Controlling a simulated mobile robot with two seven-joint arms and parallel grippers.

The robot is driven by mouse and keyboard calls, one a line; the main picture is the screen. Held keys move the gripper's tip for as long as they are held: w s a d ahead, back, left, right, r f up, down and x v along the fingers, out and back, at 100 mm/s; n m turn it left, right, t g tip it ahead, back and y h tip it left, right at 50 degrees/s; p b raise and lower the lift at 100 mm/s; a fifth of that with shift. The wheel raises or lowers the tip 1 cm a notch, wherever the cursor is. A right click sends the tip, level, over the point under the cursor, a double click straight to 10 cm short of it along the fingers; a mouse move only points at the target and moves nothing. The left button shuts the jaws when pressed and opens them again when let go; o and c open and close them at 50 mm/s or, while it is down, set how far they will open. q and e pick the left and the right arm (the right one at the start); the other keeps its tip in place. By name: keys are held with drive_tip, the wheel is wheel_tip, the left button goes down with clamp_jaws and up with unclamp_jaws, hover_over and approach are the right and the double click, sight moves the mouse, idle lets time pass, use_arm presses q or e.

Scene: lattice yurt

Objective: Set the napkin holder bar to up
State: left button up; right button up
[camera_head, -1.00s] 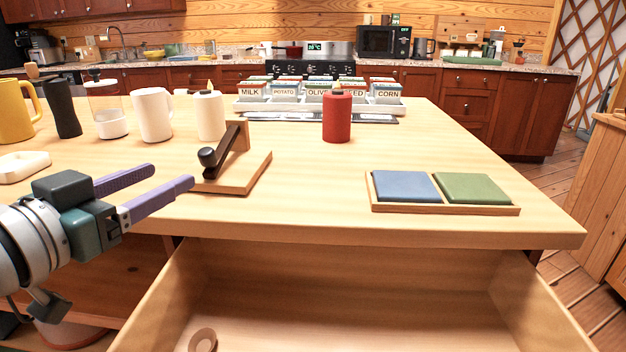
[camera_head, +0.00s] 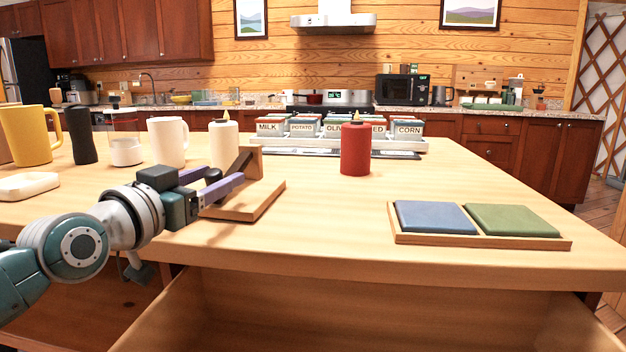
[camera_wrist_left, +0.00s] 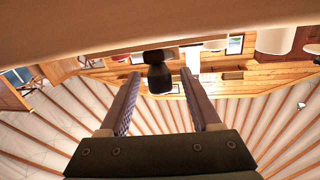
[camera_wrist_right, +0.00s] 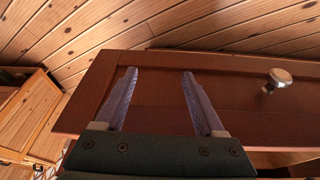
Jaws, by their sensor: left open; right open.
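The napkin holder (camera_head: 262,205) stands at the table's front left, a wooden base with an upright wooden block at the back. Its dark bar (camera_head: 212,175) ends in a round knob; the left gripper's fingers partly hide it in the head view. My left gripper (camera_head: 222,175) is open at the bar. In the left wrist view the black knob (camera_wrist_left: 158,77) lies between the two purple fingertips (camera_wrist_left: 161,75), with a gap on each side. My right gripper (camera_wrist_right: 158,72) is open and empty, seen only in the right wrist view.
A white candle (camera_head: 223,146) stands close behind the holder, and a red candle (camera_head: 356,148) to its right. A tray with blue and green pads (camera_head: 480,242) lies front right. An open drawer (camera_head: 330,310) is below the table edge. A cabinet front (camera_wrist_right: 220,95) is near my right gripper.

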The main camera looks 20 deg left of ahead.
use_arm(q)
drive_tip(key=shift+w, duration=0.25)
clamp_jaws()
idle(0.4)
idle(0.9)
